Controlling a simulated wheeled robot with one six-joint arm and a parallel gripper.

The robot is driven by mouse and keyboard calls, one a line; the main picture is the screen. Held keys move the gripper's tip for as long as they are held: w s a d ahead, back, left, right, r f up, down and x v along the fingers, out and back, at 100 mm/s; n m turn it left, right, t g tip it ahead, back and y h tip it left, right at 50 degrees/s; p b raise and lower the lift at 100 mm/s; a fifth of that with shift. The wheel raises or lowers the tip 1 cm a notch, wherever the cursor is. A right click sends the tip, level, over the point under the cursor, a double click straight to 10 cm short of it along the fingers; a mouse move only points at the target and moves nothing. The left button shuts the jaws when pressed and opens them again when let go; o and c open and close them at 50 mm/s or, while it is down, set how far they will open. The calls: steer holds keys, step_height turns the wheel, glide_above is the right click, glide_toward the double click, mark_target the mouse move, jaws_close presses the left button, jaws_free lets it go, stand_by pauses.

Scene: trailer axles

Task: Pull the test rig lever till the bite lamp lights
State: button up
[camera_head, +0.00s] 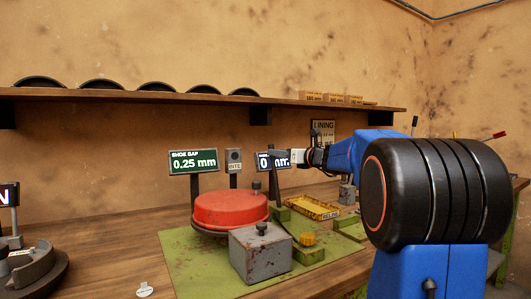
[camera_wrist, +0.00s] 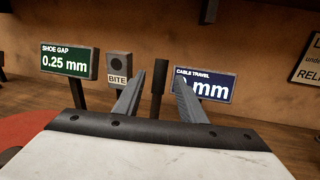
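The test rig lever (camera_head: 275,178) is a dark, near-upright bar on the green bench plate. In the wrist view the lever (camera_wrist: 158,88) stands between my two grey fingers, with a visible gap on each side. My gripper (camera_head: 284,155) is open at the lever's upper part; it also shows in the wrist view (camera_wrist: 158,98). The bite lamp (camera_head: 233,155) is a grey box on a post, its round lens dark; the wrist view shows its BITE label (camera_wrist: 117,79). The shoe gap display (camera_head: 193,162) reads 0.25 mm. The cable travel display (camera_wrist: 205,84) is partly hidden by my finger.
A red drum (camera_head: 230,209) and a grey block (camera_head: 260,252) sit close below the lever. A yellow tray (camera_head: 312,207) lies to its right. A wooden shelf (camera_head: 200,96) with dark curved parts and small boxes runs above. Another display post stands at far left.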

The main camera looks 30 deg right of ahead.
steer(key=x, duration=0.8)
steer(key=shift+w, duration=0.2)
jaws_close()
